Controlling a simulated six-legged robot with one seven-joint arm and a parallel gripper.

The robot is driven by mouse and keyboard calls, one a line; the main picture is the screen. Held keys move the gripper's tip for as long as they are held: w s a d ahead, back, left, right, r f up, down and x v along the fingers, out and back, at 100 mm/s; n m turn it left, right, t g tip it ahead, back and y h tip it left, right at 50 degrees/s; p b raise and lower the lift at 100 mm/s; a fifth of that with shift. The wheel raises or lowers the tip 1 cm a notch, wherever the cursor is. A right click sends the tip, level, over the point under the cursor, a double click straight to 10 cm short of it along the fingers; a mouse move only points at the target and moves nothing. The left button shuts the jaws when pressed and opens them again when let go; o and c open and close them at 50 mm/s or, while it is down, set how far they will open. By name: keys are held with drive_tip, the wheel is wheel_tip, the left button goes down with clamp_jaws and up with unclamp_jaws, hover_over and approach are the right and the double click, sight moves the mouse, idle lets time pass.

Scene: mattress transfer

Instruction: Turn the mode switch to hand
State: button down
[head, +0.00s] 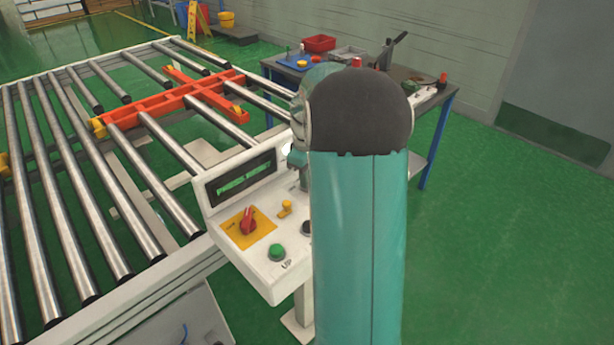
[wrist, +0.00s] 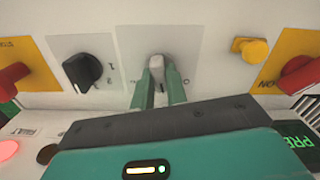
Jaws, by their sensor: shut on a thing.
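In the wrist view, a pale grey switch knob (wrist: 156,66) stands upright on a light grey plate (wrist: 190,48) on the control panel. My gripper (wrist: 158,82) is shut on this knob, one green finger on each side. The plate's lettering is mostly hidden, so I cannot read which position is hand. In the head view, my arm covers the knob and the right part of the panel (head: 265,265).
Left of the held knob is a black knob (wrist: 83,70) marked 1 and 2. A green button (head: 277,252), a roller conveyor (head: 70,185) and a worktable (head: 440,125) show in the head view.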

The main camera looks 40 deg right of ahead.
drive_tip(key=shift+m, duration=1.2)
drive_tip(key=c, duration=1.4)
unclamp_jaws()
wheel_tip(320, 180, up, 14)
drive_tip(key=shift+a, duration=0.15)
